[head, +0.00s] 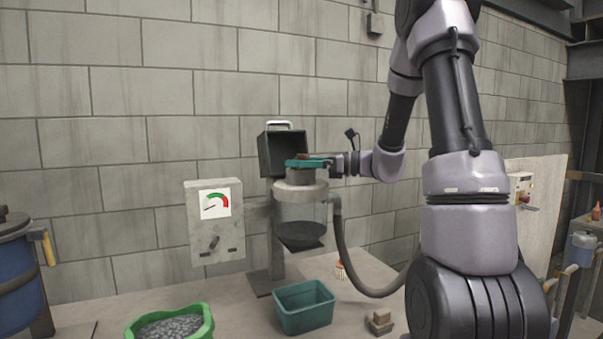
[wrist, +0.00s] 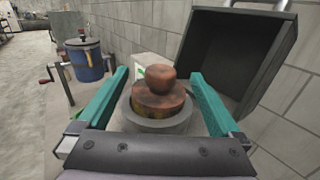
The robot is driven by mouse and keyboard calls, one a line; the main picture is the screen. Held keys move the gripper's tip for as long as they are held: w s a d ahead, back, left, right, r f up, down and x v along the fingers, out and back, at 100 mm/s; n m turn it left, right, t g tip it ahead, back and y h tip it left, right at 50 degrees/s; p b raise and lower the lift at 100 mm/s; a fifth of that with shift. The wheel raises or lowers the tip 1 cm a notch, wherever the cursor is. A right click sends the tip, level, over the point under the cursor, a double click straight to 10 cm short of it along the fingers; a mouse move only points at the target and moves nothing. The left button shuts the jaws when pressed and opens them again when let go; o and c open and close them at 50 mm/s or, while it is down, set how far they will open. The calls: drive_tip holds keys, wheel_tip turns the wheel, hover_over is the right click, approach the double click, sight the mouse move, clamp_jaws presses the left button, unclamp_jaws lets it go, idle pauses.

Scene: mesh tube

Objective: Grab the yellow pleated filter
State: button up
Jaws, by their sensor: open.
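I cannot make out a yellow pleated filter in either view. My gripper (head: 307,163) is open at the top of a glass-bodied vessel (head: 301,212). In the wrist view, its two teal fingers (wrist: 158,78) lie on either side of a rusty brown stepped knob (wrist: 158,101). A gap shows between each finger and the knob, so nothing is held. The knob sits in a round grey collar (wrist: 157,124). The vessel has a dark bottom, and its inside is hard to see. A small orange-and-white object (head: 340,270) stands on the bench behind the hose, too small to identify.
An open dark box-like lid (head: 282,152) stands close behind my gripper. A gauge panel (head: 215,221) is to the left. A teal bin (head: 304,306), a green tub of grey pellets (head: 171,325) and small blocks (head: 380,322) are on the bench. A blue drum (head: 17,275) is at far left.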

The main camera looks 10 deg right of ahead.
drive_tip(key=shift+x, duration=1.4)
drive_tip(key=shift+s, duration=0.1)
drive_tip(key=c, duration=1.3)
